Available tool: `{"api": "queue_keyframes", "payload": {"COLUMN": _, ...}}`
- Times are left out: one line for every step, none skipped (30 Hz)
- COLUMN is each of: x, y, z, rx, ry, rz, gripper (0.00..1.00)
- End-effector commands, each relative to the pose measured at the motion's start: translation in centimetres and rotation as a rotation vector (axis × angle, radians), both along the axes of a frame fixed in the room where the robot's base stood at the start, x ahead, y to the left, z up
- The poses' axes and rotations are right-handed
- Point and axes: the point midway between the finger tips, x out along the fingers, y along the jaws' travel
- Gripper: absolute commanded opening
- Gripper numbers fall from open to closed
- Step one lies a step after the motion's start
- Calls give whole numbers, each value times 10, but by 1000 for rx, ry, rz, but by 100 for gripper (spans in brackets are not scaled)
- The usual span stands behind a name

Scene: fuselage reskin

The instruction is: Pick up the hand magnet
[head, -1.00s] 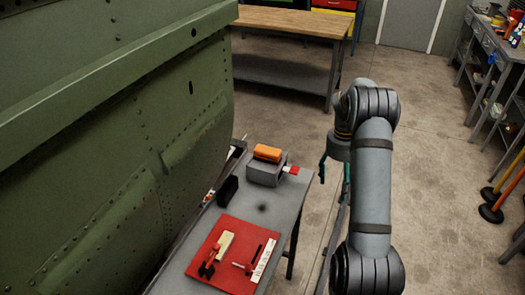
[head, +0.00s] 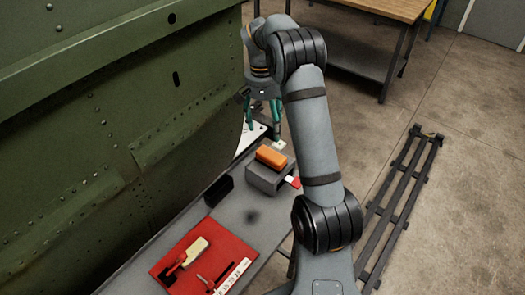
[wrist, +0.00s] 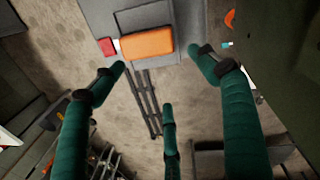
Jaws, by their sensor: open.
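An orange block (head: 271,156), which may be the hand magnet, sits on top of a grey box (head: 262,179) on the narrow grey bench. The block also shows in the wrist view (wrist: 147,43), at the top, on the grey box. A small red piece (wrist: 107,46) is beside it. My gripper (head: 264,118), with green fingers, is beyond the box in the head view, near the bench's far end. It is open and empty. In the wrist view the fingers (wrist: 157,62) are spread, with the orange block between the two front tips in the picture; depth is unclear.
A green riveted fuselage panel (head: 110,120) stands close along the left. A red mat (head: 212,240) with tools lies on the near bench, with a black block (head: 218,190) behind it. A dark ladder-like frame (head: 405,190) is on the floor at right.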

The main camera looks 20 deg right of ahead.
Motion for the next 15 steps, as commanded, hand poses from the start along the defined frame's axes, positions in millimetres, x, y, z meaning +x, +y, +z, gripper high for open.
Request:
{"api": "queue_keyframes", "payload": {"x": -3, "y": 1, "z": 0, "rx": 14, "ry": 21, "rz": 148, "gripper": 74}}
{"api": "queue_keyframes", "payload": {"x": -5, "y": 2, "z": 0, "rx": 24, "ry": 33, "rz": 243, "gripper": 74}}
{"api": "queue_keyframes", "payload": {"x": -6, "y": 2, "z": 0, "rx": 37, "ry": 48, "rz": 365, "gripper": 74}}
{"api": "queue_keyframes", "payload": {"x": -8, "y": 3, "z": 0, "rx": 46, "ry": 58, "rz": 450, "gripper": 74}}
{"api": "queue_keyframes", "payload": {"x": -9, "y": 4, "z": 0, "rx": 56, "ry": 67, "rz": 530, "gripper": 74}}
{"api": "queue_keyframes", "payload": {"x": -10, "y": 4, "z": 0, "rx": 69, "ry": 76, "rz": 629, "gripper": 74}}
{"api": "queue_keyframes", "payload": {"x": -11, "y": 5, "z": 0, "rx": 76, "ry": 82, "rz": 696, "gripper": 74}}
{"api": "queue_keyframes", "payload": {"x": -11, "y": 5, "z": 0, "rx": 83, "ry": 87, "rz": 758, "gripper": 74}}
{"api": "queue_keyframes", "payload": {"x": -12, "y": 5, "z": 0, "rx": 91, "ry": 92, "rz": 830, "gripper": 74}}
{"api": "queue_keyframes", "payload": {"x": -12, "y": 6, "z": 0, "rx": 95, "ry": 95, "rz": 875, "gripper": 74}}
{"api": "queue_keyframes", "payload": {"x": -12, "y": 6, "z": 0, "rx": 99, "ry": 98, "rz": 916, "gripper": 74}}
{"api": "queue_keyframes", "payload": {"x": -12, "y": 5, "z": 0, "rx": 103, "ry": 100, "rz": 959, "gripper": 74}}
{"api": "queue_keyframes", "payload": {"x": -12, "y": 5, "z": 0, "rx": 105, "ry": 102, "rz": 983, "gripper": 74}}
{"api": "queue_keyframes", "payload": {"x": -13, "y": 5, "z": -2, "rx": 108, "ry": 103, "rz": 1003, "gripper": 74}}
{"api": "queue_keyframes", "payload": {"x": -13, "y": 5, "z": -5, "rx": 111, "ry": 106, "rz": 1020, "gripper": 74}}
